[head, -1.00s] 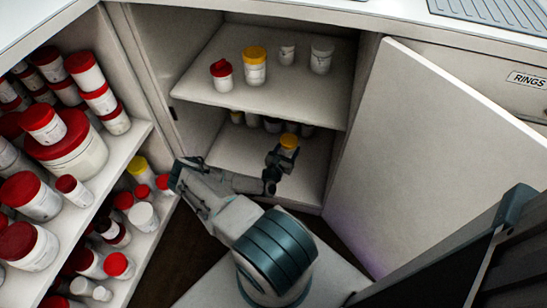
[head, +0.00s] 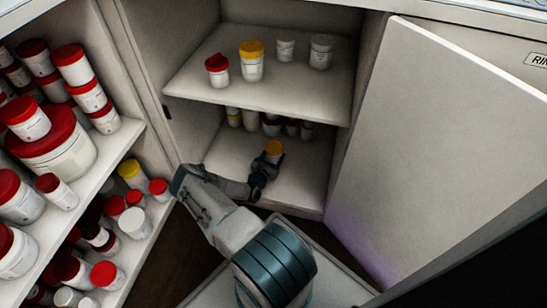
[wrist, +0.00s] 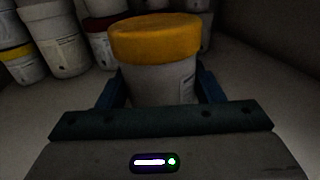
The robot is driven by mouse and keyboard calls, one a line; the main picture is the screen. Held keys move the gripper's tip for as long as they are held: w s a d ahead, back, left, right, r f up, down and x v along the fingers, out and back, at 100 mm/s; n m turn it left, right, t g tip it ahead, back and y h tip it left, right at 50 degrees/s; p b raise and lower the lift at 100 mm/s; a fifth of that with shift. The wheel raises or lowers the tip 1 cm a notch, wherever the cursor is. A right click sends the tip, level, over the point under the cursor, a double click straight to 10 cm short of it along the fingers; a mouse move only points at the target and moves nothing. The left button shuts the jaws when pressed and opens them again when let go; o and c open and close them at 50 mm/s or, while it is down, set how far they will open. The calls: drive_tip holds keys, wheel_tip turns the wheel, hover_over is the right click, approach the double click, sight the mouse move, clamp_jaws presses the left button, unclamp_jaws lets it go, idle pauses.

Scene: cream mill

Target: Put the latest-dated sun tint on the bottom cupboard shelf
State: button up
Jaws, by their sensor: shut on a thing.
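A white jar with a yellow lid (head: 273,147) is between the fingers of my gripper (head: 265,166), which is shut on it. It fills the middle of the wrist view (wrist: 155,60), upright, its label turned to the right and unreadable. My gripper (wrist: 160,92) holds it just over or on the bottom shelf (head: 300,180) of the open cupboard; I cannot tell if its base touches. Several jars (head: 271,125) stand at the back of that shelf, one with a yellow band at the left (wrist: 18,62).
The upper shelf (head: 310,95) carries a red-lidded jar (head: 217,71), a yellow-lidded jar (head: 251,61) and two white ones. The open cupboard door (head: 430,150) stands at the right. A rack of red-lidded tubs (head: 50,140) is at the left. The bottom shelf's front right is clear.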

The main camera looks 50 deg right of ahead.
drive_tip(key=shift+f, duration=0.1)
drive_tip(key=o, duration=1.2)
